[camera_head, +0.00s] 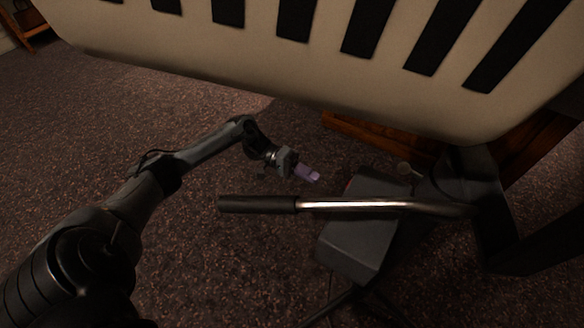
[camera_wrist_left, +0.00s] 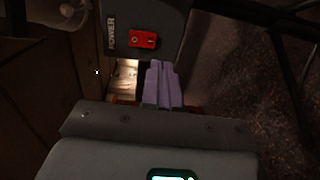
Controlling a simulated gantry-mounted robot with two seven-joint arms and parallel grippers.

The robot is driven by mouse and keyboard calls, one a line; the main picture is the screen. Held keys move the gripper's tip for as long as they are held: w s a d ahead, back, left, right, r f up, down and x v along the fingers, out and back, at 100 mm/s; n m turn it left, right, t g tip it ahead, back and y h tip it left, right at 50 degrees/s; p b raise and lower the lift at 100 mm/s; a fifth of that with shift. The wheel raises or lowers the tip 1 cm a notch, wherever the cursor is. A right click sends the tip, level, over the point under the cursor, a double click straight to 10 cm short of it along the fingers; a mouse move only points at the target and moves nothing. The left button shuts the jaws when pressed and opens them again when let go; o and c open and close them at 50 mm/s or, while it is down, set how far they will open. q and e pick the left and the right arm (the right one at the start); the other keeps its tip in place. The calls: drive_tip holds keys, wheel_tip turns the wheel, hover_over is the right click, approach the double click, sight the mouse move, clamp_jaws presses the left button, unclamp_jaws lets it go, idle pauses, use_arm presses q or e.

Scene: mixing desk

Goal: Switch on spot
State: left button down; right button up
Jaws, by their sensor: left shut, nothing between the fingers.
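The spot's dark grey power box (camera_head: 350,240) hangs on its stand at the middle right of the head view. In the left wrist view the box (camera_wrist_left: 172,30) fills the top middle, with the word POWER and a red switch (camera_wrist_left: 144,39) on its face. I cannot tell which way the switch is set. My left gripper (camera_head: 315,176) is shut and empty, its purple fingers up and left of the box. In the wrist view its fingertips (camera_wrist_left: 160,65) point at the box, just below the switch, apparently a little short of it. My right gripper is not in view.
A long handle (camera_head: 257,204) with a metal rod crosses in front of the box, close to my left wrist. A large cream slotted panel (camera_head: 290,75) overhangs at the top. Wooden furniture (camera_head: 370,136) stands behind. The speckled carpet (camera_head: 230,270) is open at left.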

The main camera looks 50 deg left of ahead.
use_arm(q)
drive_tip(key=b+v, duration=0.1)
drive_tip(key=v, duration=0.1)
drive_tip(key=f+b+v, duration=0.1)
drive_tip(key=v, duration=0.2)
drive_tip(key=shift+a, duration=0.25)
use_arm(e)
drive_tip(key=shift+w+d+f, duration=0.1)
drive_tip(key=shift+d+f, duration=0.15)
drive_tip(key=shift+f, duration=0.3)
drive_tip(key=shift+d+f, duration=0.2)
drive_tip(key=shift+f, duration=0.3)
use_arm(q)
drive_tip(key=shift+s, duration=0.1)
